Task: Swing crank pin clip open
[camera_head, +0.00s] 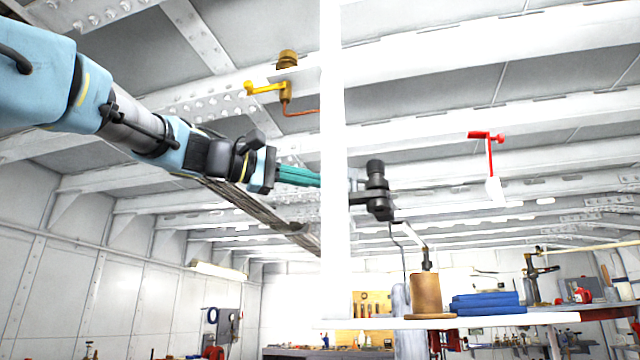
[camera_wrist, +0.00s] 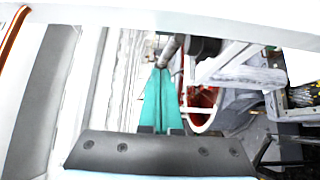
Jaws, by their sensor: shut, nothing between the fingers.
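My gripper (camera_head: 316,179) has teal fingers, closed together and empty, with the tips against or behind the left edge of a white post in the head view. In the wrist view my gripper (camera_wrist: 160,70) points up toward a grey rod with a dark end (camera_wrist: 205,47); I cannot tell whether they touch. A black fitting (camera_head: 376,190) sits just right of the post, with a bent crank-like arm (camera_head: 411,235) below it. I cannot make out which part is the crank pin clip or how it stands.
The white post (camera_head: 333,120) stands close to my fingertips. A yellow-handled fitting (camera_head: 266,88) and a red crank-shaped piece (camera_head: 488,160) are higher up. Below right, a white bench (camera_head: 470,321) holds a brown cylinder (camera_head: 425,293) and folded blue cloth (camera_head: 488,303).

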